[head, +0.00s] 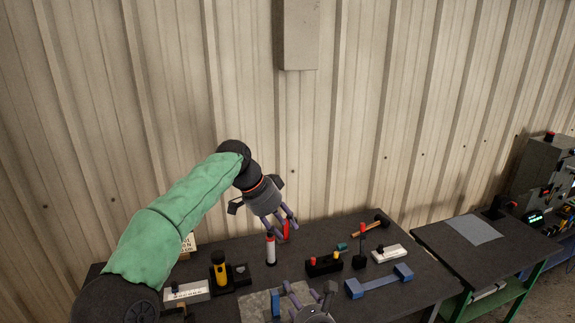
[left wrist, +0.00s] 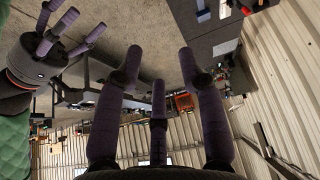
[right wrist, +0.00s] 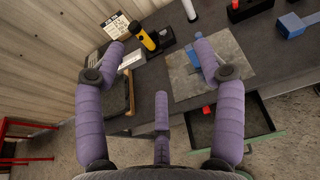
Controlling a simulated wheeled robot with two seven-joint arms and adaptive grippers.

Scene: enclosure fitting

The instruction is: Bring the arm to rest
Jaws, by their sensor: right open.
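My left gripper (head: 285,226) hangs above the back of the dark table (head: 345,245), at the end of my green-sleeved arm. Its fingers are apart with nothing between them in the left wrist view (left wrist: 158,60). My right gripper (head: 308,296) is low at the front edge of the table, partly cut off by the frame. In the right wrist view (right wrist: 161,50) its fingers are spread wide and empty over the grey mat (right wrist: 190,82). The right gripper also shows in the left wrist view (left wrist: 62,32), with its fingers up.
A second table (head: 440,236) stands right. The wall is corrugated metal.

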